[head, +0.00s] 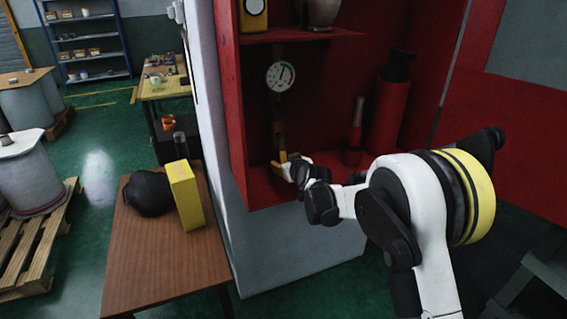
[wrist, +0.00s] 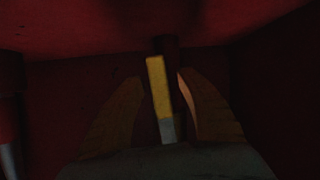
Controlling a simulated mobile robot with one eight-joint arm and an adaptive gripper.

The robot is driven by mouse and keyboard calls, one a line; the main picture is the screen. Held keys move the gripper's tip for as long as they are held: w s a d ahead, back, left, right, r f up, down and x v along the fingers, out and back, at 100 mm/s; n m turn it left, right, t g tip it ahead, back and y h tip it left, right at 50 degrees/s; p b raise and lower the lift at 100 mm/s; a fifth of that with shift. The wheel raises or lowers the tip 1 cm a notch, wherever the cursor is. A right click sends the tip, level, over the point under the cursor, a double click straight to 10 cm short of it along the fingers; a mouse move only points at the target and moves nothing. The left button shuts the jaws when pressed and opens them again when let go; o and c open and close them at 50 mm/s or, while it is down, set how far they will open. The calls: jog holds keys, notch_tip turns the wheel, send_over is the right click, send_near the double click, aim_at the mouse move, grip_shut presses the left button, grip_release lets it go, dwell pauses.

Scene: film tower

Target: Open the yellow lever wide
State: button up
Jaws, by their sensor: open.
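The yellow lever (head: 281,146) is low inside the red cabinet, below the round pressure gauge (head: 280,76). It also shows in the wrist view (wrist: 157,82), nearly upright and tilted slightly, with a grey lower end. My gripper (head: 284,166) reaches into the cabinet at the lever. In the wrist view its two fingers stand apart, one on each side of the lever. The right finger is close to it, and I cannot tell whether they touch. A dark pipe shows behind the lever. The lever's lower end is partly hidden by my gripper.
A red extinguisher (head: 390,105) and a smaller red cylinder (head: 355,132) stand in the cabinet to the right. A shelf (head: 300,36) is above. Outside, a brown table (head: 150,255) holds a yellow box (head: 186,195) and a black rounded object (head: 148,193).

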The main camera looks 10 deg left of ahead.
jog(key=v, duration=1.1)
jog(key=shift+s+d+r, duration=0.15)
jog(key=shift+s+d, duration=0.05)
jog(key=shift+s, duration=0.1)
jog(key=s+d+r+m+g+h, duration=0.15)
jog(key=s+d+r, duration=0.25)
jog(key=s+d, duration=0.45)
jog(key=s+d+r+m+g+h, duration=0.15)
jog(key=s+d+r, duration=0.25)
jog(key=s+d, duration=0.5)
jog(key=s+d+f+m+h, duration=0.2)
jog(key=s+d, duration=0.4)
jog(key=s, duration=0.3)
jog(key=s+d+f+m+g+h, duration=0.1)
jog(key=s+d+f+m+h, duration=0.1)
jog(key=s+d, duration=0.5)
jog(key=s+f, duration=0.1)
jog(key=s, duration=0.2)
jog(key=shift+d+f+m+g, duration=0.3)
jog(key=shift+m, duration=0.1)
